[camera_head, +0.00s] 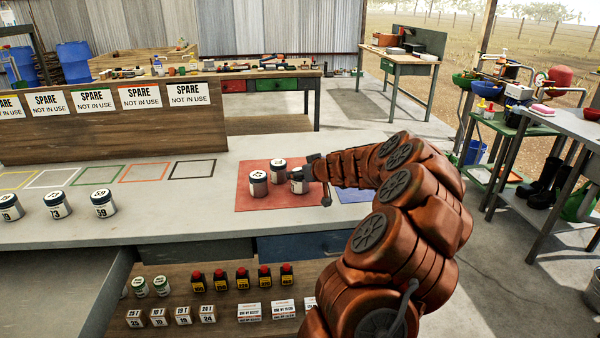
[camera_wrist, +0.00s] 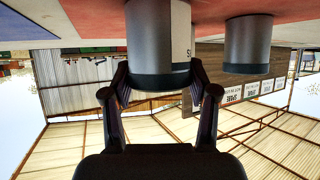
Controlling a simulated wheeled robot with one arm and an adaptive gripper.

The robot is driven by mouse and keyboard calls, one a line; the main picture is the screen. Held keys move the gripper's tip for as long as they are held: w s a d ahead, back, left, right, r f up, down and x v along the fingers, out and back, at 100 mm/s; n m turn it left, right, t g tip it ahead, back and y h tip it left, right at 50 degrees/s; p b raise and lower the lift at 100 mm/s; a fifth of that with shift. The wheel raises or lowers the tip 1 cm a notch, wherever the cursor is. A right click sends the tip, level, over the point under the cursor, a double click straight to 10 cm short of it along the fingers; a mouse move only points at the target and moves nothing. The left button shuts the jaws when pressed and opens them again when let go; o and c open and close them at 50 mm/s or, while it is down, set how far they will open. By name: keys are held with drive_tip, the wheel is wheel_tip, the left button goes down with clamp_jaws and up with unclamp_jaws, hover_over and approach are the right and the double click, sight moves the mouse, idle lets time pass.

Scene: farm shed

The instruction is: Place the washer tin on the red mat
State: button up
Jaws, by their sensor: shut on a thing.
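The red mat (camera_head: 245,205) lies on the long bench and shows at the top of the wrist view (camera_wrist: 90,12). My gripper (camera_head: 309,174) is at the mat's right side, shut on a grey tin with a white label (camera_head: 297,184). In the wrist view my gripper (camera_wrist: 160,93) has one finger on each side of this tin (camera_wrist: 150,45). The held tin is upright; I cannot tell whether its base touches the mat. Its label is too small to read. Two similar tins, a front-left one (camera_head: 258,185) and a back one (camera_head: 278,171), stand on the mat.
A blue mat (camera_head: 352,195) lies to the right, partly behind my arm. Several numbered tins (camera_head: 58,206) stand at the bench's left, before empty coloured outlines (camera_head: 130,173). A wooden board with SPARE signs (camera_head: 140,97) stands behind. An open drawer below holds bottles and boxes.

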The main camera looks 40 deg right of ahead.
drive_tip(key=shift+f, duration=0.1)
drive_tip(key=o, duration=1.2)
drive_tip(key=shift+o, duration=0.2)
drive_tip(key=shift+r, duration=0.25)
drive_tip(key=b+v, duration=0.1)
drive_tip(key=v, duration=1.1)
drive_tip(key=shift+f+b, duration=0.15)
drive_tip(key=shift+b, duration=0.15)
